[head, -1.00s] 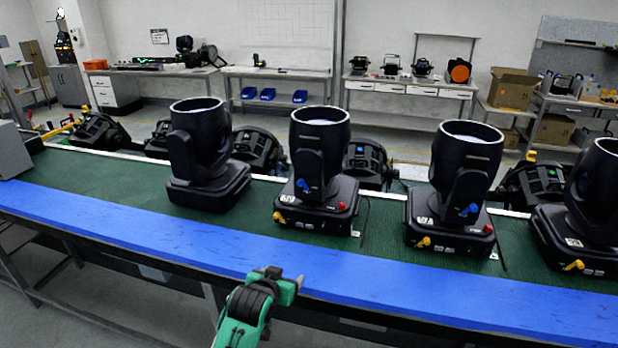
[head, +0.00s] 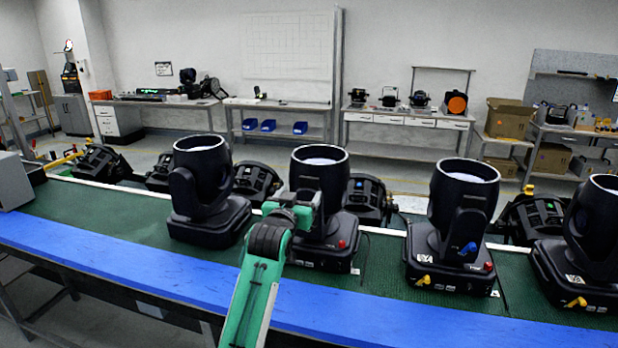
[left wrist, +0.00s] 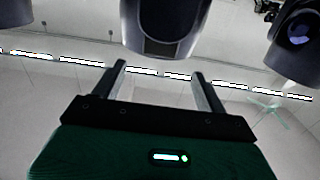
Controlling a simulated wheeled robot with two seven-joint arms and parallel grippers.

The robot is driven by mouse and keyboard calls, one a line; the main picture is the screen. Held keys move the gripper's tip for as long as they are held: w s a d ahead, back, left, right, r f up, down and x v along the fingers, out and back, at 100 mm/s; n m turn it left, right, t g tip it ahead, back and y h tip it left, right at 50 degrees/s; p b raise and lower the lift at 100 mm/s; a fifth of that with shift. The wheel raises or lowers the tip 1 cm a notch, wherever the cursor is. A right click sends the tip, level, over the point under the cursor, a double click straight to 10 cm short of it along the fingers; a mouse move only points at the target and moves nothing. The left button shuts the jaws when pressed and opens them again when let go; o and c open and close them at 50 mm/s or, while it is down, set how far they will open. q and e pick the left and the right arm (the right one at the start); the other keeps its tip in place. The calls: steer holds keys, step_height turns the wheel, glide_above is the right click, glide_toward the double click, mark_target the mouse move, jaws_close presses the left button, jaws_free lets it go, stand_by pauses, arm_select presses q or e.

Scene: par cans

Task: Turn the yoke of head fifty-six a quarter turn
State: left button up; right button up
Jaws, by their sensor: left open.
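Black moving heads stand upright in a row on the green belt; their numbers are too small to read. The second head from the left (head: 321,170) has my left gripper (head: 297,208) right in front of its yoke. My gripper and arm hide its blue lever and yellow lever; its red knob still shows. In the left wrist view my left gripper (left wrist: 158,70) is open, its two fingers apart with nothing visible between them. A dark head body (left wrist: 160,28) is just beyond the fingertips; contact cannot be told. My right gripper is not in view.
Other heads stand at the left (head: 207,185), the right (head: 458,220) and the far right (head: 590,235). A blue strip (head: 130,270) runs along the near edge of the green belt (head: 100,210). More black fixtures (head: 100,165) lie behind the row.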

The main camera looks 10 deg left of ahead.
mark_target(308, 181)
arm_select(q)
steer(key=w+p, duration=0.2)
steer(key=w, duration=0.5)
steer(key=shift+w+d+r+p, duration=0.1)
steer(key=shift+w+d+p, duration=0.05)
steer(key=shift+w+p, duration=0.25)
steer(key=shift+w, duration=0.95)
steer(key=c, duration=1.4)
